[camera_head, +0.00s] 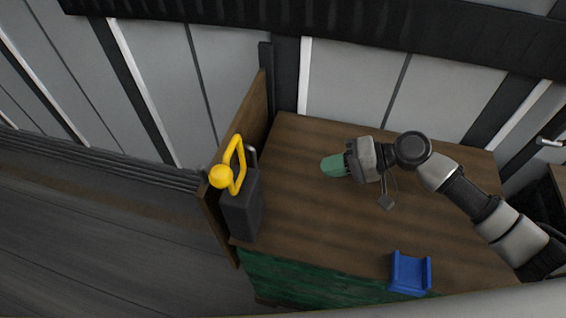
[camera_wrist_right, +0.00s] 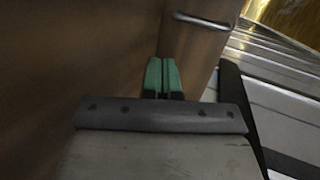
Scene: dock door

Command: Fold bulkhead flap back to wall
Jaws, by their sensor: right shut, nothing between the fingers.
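The bulkhead flap (camera_head: 252,112) is a brown wooden panel standing upright along the left edge of the wooden top. In the right wrist view, a brown panel with a metal bar handle (camera_wrist_right: 200,20) shows, likely the flap (camera_wrist_right: 100,60). My right gripper (camera_head: 333,166) is over the wooden top, to the right of the flap and apart from it. Its green fingers (camera_wrist_right: 163,76) are together with nothing between them. The ribbed wall (camera_head: 350,85) runs behind. My left gripper is not in view.
A dark box (camera_head: 242,205) with a yellow loop handle (camera_head: 235,160) and yellow ball stands against the flap's near part. A blue bracket (camera_head: 409,274) sits at the wooden top's (camera_head: 300,225) front edge. The floor left of the flap looks clear.

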